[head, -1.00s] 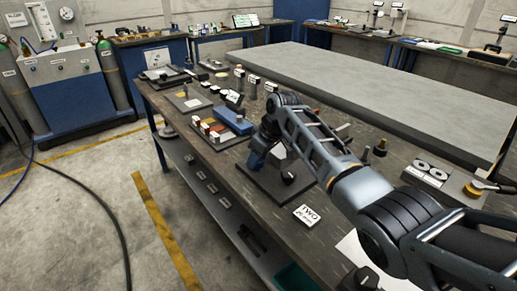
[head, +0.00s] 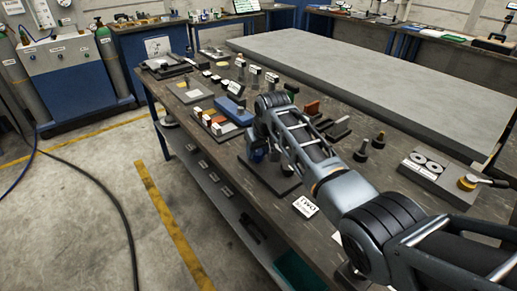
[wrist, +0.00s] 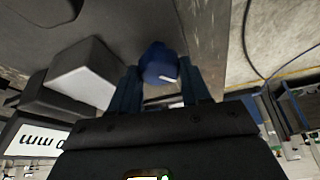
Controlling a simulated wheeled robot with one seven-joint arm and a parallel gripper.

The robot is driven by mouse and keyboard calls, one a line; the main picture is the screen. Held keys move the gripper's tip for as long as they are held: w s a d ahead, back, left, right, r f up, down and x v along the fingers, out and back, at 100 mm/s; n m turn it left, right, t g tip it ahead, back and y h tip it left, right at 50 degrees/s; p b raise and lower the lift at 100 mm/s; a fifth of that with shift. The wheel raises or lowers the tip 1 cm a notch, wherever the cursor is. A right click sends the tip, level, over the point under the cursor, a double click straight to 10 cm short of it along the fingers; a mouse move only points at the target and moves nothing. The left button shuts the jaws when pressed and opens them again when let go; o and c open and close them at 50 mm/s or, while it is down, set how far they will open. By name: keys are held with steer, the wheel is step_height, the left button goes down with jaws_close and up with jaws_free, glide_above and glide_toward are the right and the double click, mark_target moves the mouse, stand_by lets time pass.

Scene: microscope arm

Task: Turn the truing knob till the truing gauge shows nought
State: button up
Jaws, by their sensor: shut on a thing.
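In the wrist view, the blue truing knob (wrist: 160,62) sits between the two dark blue fingers of my gripper (wrist: 161,82). The fingers are shut on it, and a small white mark shows on its near side. A white panel with upside-down "mm" lettering (wrist: 32,139), which looks like the truing gauge, is at the lower left, partly hidden by my gripper; its reading is not fully visible. A pale block on a dark body (wrist: 85,72) is beside the knob. In the head view, my gripper (head: 258,156) is over a dark baseplate (head: 270,181), mostly hidden by my arm.
A white card marked "TWO" (head: 306,206) lies near the table's front edge. Dark upright knobs (head: 371,147) stand to the right of my arm. A wide grey slab (head: 370,75) lies behind.

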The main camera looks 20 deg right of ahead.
steer(key=o, duration=1.1)
steer(key=shift+c, duration=0.2)
steer(key=shift+r, duration=0.1)
steer(key=v, duration=0.7)
steer(key=shift+s+r, duration=0.2)
steer(key=shift+r, duration=0.05)
